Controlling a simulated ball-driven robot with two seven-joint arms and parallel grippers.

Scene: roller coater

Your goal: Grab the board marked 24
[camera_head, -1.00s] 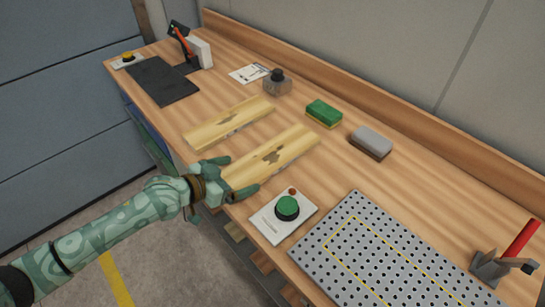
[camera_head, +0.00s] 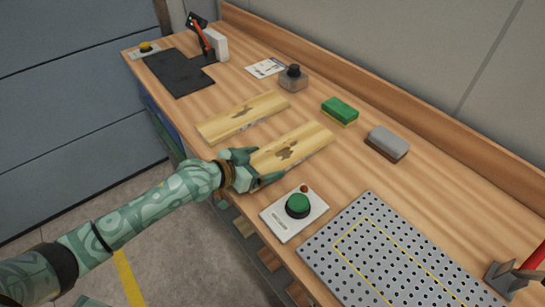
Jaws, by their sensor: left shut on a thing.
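Two pale wooden boards with dark knot marks lie on the workbench, roughly parallel. The nearer board (camera_head: 295,150) has its left end between the fingers of my left gripper (camera_head: 261,168), which is shut on that end. The board still appears to lie on or very close to the bench top. The farther board (camera_head: 243,117) lies beyond it, untouched. Small markings show on the boards' edges, but I cannot read a number on either. My right gripper is out of view.
A green button box (camera_head: 297,207) and a perforated metal plate (camera_head: 385,255) are right of the gripper. A green sponge (camera_head: 340,110), a grey block (camera_head: 387,143) and a dark-capped jar (camera_head: 293,78) stand behind. A black mat (camera_head: 180,73) lies at far left.

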